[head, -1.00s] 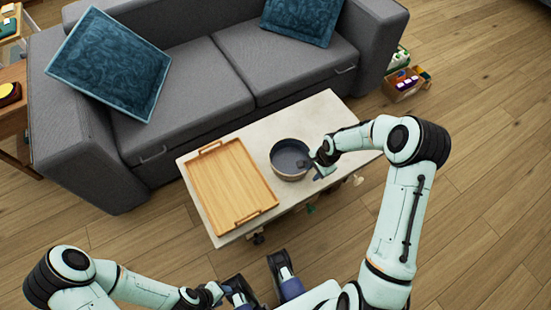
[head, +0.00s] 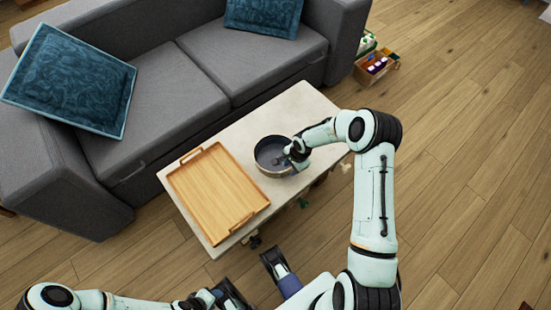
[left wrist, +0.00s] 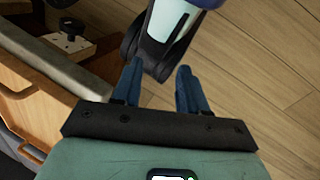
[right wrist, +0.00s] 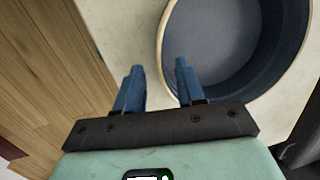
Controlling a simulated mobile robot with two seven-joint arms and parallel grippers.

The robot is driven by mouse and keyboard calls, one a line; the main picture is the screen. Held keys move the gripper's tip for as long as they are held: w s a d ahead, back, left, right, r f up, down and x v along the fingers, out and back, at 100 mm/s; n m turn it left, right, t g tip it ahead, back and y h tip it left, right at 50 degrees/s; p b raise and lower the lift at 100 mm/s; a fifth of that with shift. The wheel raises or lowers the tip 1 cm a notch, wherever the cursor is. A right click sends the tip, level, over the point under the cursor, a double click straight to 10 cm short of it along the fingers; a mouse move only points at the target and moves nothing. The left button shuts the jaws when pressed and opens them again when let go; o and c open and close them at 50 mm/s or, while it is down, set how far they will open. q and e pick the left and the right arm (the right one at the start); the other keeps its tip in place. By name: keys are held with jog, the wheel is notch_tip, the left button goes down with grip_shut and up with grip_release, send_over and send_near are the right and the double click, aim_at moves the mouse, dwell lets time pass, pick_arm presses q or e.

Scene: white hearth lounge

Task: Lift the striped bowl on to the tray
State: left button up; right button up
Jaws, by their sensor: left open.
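The bowl (head: 266,160), dark blue-grey inside with a pale rim, stands upright on the pale table, right of the wooden tray (head: 215,190). The tray is light wood with a handle at each end, and is empty. My right gripper (head: 293,153) is at the bowl's right side. In the right wrist view my right gripper (right wrist: 157,72) is open, one finger over the inside of the bowl (right wrist: 222,45) and the other outside its rim, with the rim between them. My left gripper (left wrist: 160,78) is open and empty, low in front of the table.
The pale table (head: 292,106) has bare top behind the bowl. A grey sofa (head: 165,95) with teal cushions (head: 70,80) stands behind it. A wooden box of items (head: 377,66) is on the floor at the back right. Wood floor lies open on the right.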

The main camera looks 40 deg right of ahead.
jog(key=f, duration=0.3)
jog(key=w+f+b, duration=0.1)
jog(key=shift+a+f, duration=0.15)
jog(key=shift+a, duration=0.25)
grip_shut()
pick_arm(q)
jog(key=shift+w+a+f+t, duration=0.3)
jog(key=shift+w+a+f, duration=0.1)
jog(key=shift+w+f, duration=0.4)
jog(key=shift+r, duration=0.1)
pick_arm(e)
jog(key=shift+w, duration=0.15)
